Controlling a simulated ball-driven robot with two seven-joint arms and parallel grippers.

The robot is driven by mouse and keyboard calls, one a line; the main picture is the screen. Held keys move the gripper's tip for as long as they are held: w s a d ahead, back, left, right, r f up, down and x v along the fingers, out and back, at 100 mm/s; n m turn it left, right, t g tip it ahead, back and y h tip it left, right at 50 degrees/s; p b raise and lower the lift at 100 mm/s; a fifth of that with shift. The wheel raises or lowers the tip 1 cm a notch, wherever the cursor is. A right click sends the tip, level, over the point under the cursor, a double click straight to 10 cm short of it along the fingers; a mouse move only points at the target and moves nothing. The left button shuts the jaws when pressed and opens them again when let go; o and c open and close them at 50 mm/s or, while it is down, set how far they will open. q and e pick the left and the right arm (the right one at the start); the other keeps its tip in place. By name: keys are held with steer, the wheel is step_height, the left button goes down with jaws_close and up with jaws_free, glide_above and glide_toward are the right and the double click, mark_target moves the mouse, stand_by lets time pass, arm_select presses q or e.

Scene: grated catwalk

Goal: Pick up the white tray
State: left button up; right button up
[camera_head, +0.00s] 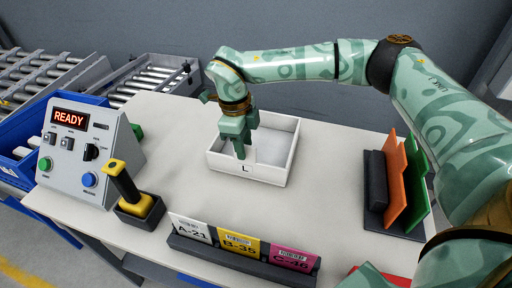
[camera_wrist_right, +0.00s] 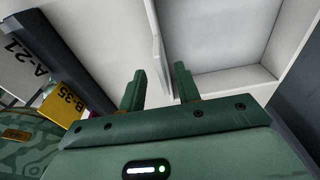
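The white tray (camera_head: 280,175), an open-topped box with an "L" on its front wall, rests on the table. My right gripper (camera_head: 241,148) points down at the tray's left part, near its front wall. In the right wrist view the two fingers (camera_wrist_right: 159,75) are apart, and the end of a tray wall (camera_wrist_right: 157,45) shows between and beyond them. I cannot tell whether they touch it. The tray's inside looks empty, though the gripper hides part of it. My left gripper is not in view.
A control box (camera_head: 85,150) reading "READY" and a yellow-black handle in a holder (camera_head: 140,210) stand at left. A rack of labelled cards (camera_head: 240,262) lies in front. Orange and green panels (camera_head: 397,180) stand at right. Bare tabletop (camera_head: 330,200) lies right of the tray.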

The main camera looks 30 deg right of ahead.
mark_target(247, 160)
steer(key=f, duration=0.3)
steer(key=f+b, duration=0.1)
steer(key=shift+d+f, duration=0.2)
steer(key=shift+d, duration=0.1)
steer(key=shift+r, duration=0.1)
jaws_close()
stand_by(0.9)
